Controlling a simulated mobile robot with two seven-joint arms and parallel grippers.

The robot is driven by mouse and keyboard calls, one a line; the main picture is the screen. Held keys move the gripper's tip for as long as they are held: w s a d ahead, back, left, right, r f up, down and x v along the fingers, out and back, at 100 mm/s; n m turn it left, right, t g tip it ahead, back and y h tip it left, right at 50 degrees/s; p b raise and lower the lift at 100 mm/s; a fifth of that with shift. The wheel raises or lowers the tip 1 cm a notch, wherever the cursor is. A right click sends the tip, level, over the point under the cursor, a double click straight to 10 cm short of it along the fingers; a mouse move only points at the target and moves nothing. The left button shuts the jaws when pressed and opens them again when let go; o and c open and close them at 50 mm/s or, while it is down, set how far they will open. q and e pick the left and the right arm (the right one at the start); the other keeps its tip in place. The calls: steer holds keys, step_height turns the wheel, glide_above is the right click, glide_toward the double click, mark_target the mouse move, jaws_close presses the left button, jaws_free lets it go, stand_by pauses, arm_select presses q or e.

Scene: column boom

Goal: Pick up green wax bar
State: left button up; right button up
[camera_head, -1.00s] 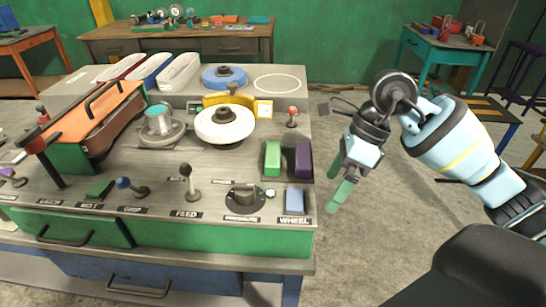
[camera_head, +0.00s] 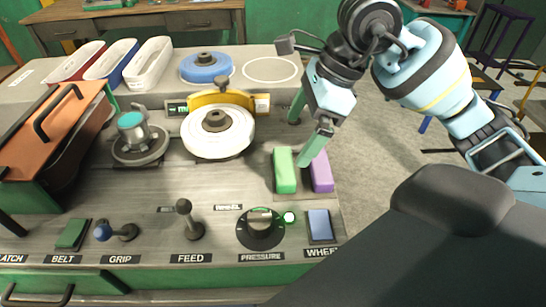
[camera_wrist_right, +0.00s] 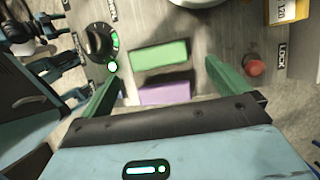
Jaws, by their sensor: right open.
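The green wax bar (camera_head: 284,171) lies near the right edge of the machine's top, beside a purple bar (camera_head: 322,172). My right gripper (camera_head: 299,141) is open and empty, with its green fingers pointing down just above and behind the bars. In the right wrist view the green wax bar (camera_wrist_right: 160,54) lies across the space ahead of the two open fingers (camera_wrist_right: 163,72), and the purple bar (camera_wrist_right: 165,93) lies nearer, between them. The fingers appear apart from both bars. My left gripper is not in view.
A white wheel (camera_head: 218,132) with a yellow guard stands left of the gripper. A pressure knob (camera_head: 260,229) and a blue button (camera_head: 319,225) sit in front of the bars. A red button (camera_wrist_right: 254,67) is close to one finger in the wrist view.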

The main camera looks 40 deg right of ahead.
mark_target(285, 164)
steer(key=shift+s+a+f, duration=0.15)
steer(key=shift+a+f, duration=0.05)
steer(key=shift+f, duration=0.3)
steer(key=shift+s+a+f, duration=0.1)
steer(key=shift+a+f, duration=0.05)
steer(key=shift+f, duration=0.35)
steer(key=shift+w+f, duration=0.15)
steer(key=shift+f, duration=0.05)
steer(key=shift+a+f, duration=0.1)
steer(key=shift+f, duration=0.15)
steer(key=x, duration=0.4)
steer(key=shift+w+f, duration=0.15)
steer(key=shift+f, duration=0.15)
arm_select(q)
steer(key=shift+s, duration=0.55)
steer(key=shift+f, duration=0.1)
arm_select(e)
steer(key=shift+c, duration=0.4)
